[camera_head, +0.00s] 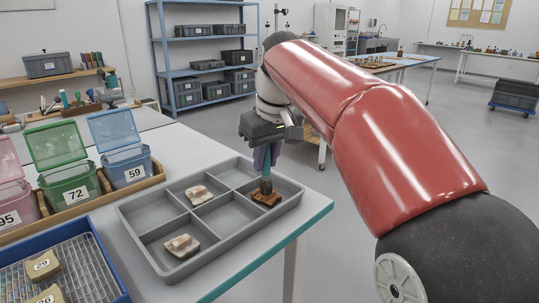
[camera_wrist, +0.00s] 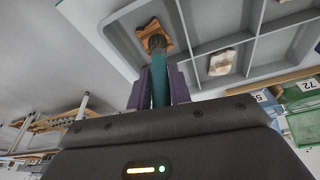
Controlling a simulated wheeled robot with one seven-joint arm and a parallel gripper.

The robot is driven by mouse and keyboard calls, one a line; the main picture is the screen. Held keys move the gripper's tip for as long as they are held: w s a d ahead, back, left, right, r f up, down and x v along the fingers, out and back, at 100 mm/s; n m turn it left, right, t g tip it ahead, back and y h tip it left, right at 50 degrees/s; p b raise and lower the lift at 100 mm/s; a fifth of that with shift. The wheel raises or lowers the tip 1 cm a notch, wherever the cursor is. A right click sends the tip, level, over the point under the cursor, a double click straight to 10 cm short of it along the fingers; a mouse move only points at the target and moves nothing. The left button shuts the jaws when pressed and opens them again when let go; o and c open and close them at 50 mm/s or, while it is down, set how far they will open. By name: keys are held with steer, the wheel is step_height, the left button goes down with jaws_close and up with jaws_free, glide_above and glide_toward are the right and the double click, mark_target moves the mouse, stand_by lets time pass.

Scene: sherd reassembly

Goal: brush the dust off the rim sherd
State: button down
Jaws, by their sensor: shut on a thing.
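My gripper (camera_head: 264,154) is shut on a brush with a teal handle (camera_head: 266,165) and dark bristles; its purple fingers clasp the handle in the wrist view (camera_wrist: 159,88). The brush points down, and its bristle end (camera_wrist: 157,43) is at an orange-brown sherd (camera_head: 268,200), seeming to touch it. That sherd lies in the right corner compartment of a grey divided tray (camera_head: 152,217) and also shows in the wrist view (camera_wrist: 150,30). Two paler sherds lie in other compartments, one at the middle (camera_head: 198,195) and one nearer (camera_head: 181,246). The bristles hide part of the brown sherd.
Lidded bins in green (camera_head: 66,180), blue (camera_head: 125,160) and pink stand in a wooden holder left of the tray. A blue crate (camera_head: 98,248) with a wire rack and numbered pieces stands at the front left. The table's teal edge (camera_head: 285,243) runs close right of the tray.

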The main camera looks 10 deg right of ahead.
steer(key=shift+w+d+p, duration=0.5)
steer(key=shift+w+d, duration=0.05)
steer(key=shift+d, duration=0.1)
steer(key=shift+s+a, duration=0.55)
steer(key=shift+a, duration=0.1)
steer(key=shift+w+d+p, duration=0.35)
steer(key=shift+w+d, duration=0.2)
steer(key=shift+d, duration=0.15)
steer(key=shift+s+a, duration=0.5)
steer(key=shift+a, duration=0.15)
steer(key=shift+w+d+p, duration=0.3)
steer(key=shift+w+d, duration=0.2)
steer(key=shift+d, duration=0.15)
steer(key=shift+r+p, duration=0.65)
steer(key=shift+r, duration=2.3)
